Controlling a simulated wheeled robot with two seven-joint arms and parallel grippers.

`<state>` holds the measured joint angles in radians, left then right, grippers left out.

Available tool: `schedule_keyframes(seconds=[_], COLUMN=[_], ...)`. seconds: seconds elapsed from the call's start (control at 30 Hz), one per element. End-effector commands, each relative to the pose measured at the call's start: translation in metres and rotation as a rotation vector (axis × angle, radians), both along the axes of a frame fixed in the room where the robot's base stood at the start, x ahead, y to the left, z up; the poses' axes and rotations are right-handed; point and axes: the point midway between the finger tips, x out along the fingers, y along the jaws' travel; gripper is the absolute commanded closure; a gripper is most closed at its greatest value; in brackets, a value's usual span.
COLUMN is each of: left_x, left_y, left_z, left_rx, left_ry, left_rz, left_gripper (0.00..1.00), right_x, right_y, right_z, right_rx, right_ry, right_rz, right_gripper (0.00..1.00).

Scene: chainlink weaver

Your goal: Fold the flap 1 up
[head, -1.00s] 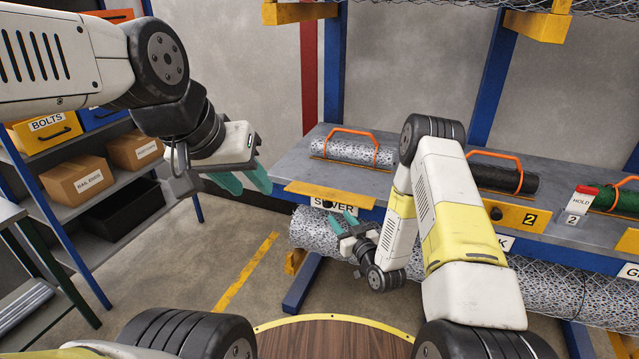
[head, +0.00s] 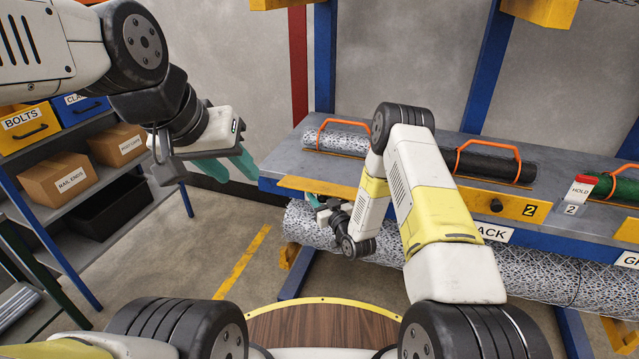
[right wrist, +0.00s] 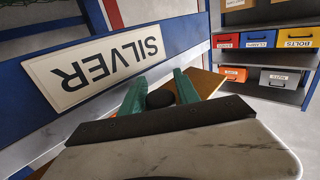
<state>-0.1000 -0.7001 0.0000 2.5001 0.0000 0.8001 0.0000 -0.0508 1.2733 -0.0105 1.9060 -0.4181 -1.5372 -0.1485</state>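Flap 1 (head: 318,188) is the yellow plate on the left of the rack's front edge. It sticks outward, nearly edge-on in the head view. In the right wrist view its yellow-brown face (right wrist: 206,82) shows behind the fingers. My right gripper (head: 319,202) is at its front underside. The right wrist view shows its green fingers (right wrist: 160,92) apart on either side of a black knob (right wrist: 159,99); firm contact cannot be told. My left gripper (head: 228,168) is open and empty, left of the flap and apart from it.
The SILVER label (right wrist: 95,68) is on the blue rack beam beside my right gripper. A silver mesh roll (head: 345,142) with an orange handle lies on the rack shelf. A bin shelf (head: 140,175) stands left; floor between is clear.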

Motion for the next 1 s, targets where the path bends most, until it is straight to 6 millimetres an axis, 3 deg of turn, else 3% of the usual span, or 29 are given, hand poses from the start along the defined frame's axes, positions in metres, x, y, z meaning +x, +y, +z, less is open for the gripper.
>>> schedule_keyframes(seconds=[0.17,0.4,1.0], left_x=[0.0,0.0,0.0], left_y=[0.0,0.0,0.0], left_z=[0.0,0.0,0.0], left_rx=[0.0,0.0,0.0], left_ry=[0.0,0.0,0.0], left_rz=[0.0,0.0,0.0], left_gripper=[0.62,0.62,0.62], right_x=[0.0001,-0.0002,-0.0009], right_y=[0.0002,0.0004,0.0012], right_z=[-0.0001,-0.0001,-0.0003], right_rx=[0.0,0.0,0.0], right_ry=[0.0,0.0,0.001], right_rz=[0.0,0.001,0.003], right_gripper=[0.62,1.0,1.0])
